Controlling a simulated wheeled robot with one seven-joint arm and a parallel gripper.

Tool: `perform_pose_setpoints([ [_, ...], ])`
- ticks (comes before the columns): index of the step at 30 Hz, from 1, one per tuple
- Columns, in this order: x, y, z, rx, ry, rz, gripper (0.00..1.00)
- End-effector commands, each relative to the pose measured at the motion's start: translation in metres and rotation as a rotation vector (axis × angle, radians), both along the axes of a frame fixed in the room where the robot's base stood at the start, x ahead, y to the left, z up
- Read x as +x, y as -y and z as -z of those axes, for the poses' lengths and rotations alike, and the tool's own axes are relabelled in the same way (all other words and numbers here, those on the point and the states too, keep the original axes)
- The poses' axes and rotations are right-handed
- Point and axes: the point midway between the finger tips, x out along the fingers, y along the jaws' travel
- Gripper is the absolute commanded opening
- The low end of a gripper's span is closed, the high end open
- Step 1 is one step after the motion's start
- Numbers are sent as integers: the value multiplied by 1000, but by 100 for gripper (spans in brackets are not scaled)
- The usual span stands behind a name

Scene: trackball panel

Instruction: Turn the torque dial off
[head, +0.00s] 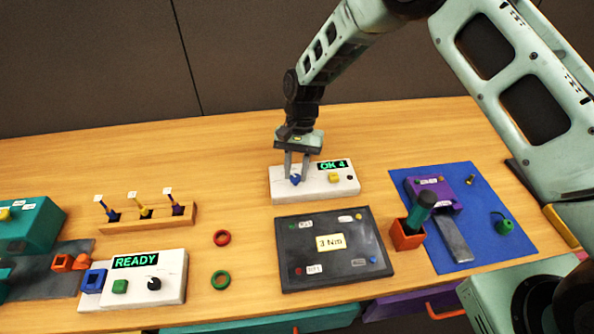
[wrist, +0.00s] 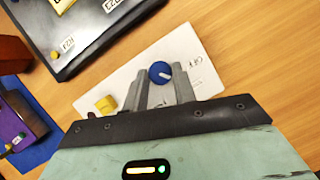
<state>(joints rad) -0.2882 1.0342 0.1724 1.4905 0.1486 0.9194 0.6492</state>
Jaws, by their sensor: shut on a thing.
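A blue dial (head: 295,180) sits on the left part of a white panel (head: 316,193) whose green display (head: 332,165) reads "OK 4". I take it to be the torque dial. In the wrist view the blue dial (wrist: 160,72) has a white pointer mark, and an OFF label (wrist: 196,60) is printed on the panel to its right. My gripper (head: 297,177) reaches down from above, with one finger on each side of the dial, shut on it. The fingers hide part of the dial's sides. A yellow button (head: 334,178) is on the same panel.
A dark board (head: 290,272) with a "3 Nm" label lies in front of the panel. A red holder with a green-handled tool (head: 407,234) stands to the right. A second white panel (head: 172,270) reads "READY" and has a black dial (head: 154,284). Bare wood lies left of the gripped panel.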

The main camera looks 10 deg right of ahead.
Motion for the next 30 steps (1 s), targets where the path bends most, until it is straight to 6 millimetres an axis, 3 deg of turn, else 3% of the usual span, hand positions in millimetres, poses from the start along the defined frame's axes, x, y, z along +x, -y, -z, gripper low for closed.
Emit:
perform_pose_setpoints([
  [18, 1, -5, 0, -1, 3, -551, 4],
  [30, 1, -6, 0, -1, 2, -738, 4],
])
